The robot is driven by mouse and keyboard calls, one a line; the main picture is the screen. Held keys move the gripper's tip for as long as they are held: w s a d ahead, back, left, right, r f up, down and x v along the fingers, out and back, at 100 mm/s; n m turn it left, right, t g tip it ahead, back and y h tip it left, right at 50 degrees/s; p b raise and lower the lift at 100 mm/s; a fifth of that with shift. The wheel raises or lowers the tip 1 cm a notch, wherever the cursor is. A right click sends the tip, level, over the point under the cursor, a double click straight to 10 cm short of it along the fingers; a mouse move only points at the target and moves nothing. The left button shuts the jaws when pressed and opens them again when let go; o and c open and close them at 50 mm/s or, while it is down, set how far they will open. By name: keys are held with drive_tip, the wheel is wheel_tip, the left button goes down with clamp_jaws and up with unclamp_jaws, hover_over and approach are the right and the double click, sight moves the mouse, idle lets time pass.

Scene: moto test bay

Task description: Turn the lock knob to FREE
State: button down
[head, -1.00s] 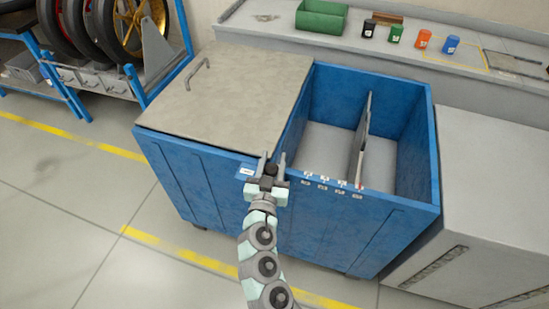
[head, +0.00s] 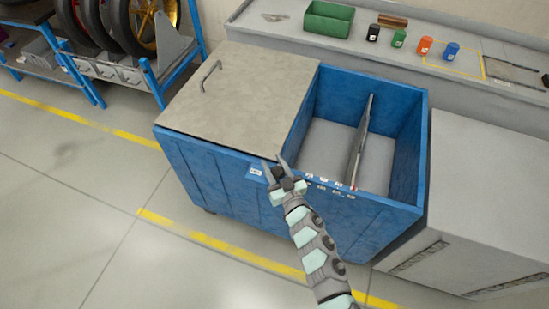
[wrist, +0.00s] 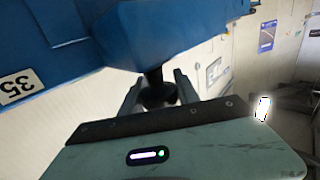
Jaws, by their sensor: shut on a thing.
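The lock knob (head: 277,171) is a small dark knob at the front of the blue bin (head: 225,184), below the lid's right corner. It also shows in the wrist view as a black knob (wrist: 157,91) under a blue part. My gripper (head: 274,163) is shut on the knob, with one finger on each side. In the wrist view my gripper (wrist: 158,92) has both fingertips beside the knob. A small white label (head: 256,171) sits just left of it; its text is too small to read. My gripper hides part of the knob, and its setting cannot be read.
The grey lid (head: 240,95) covers the bin's left half. The right half is open, with an upright divider (head: 361,140). A grey cabinet (head: 470,190) stands close at the right. A bench behind holds a green tray (head: 329,19) and several small containers. The floor in front is clear.

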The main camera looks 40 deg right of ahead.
sight(279, 177)
drive_tip(key=shift+f+y, duration=0.15)
drive_tip(key=shift+y, duration=0.15)
drive_tip(key=c, duration=0.9)
unclamp_jaws()
drive_tip(key=p+v, duration=0.1)
drive_tip(key=v, duration=0.9)
drive_tip(key=shift+s+a+p, duration=0.2)
drive_tip(key=shift+s+p, duration=0.1)
drive_tip(key=shift+s, duration=0.05)
drive_tip(key=shift+w, duration=0.1)
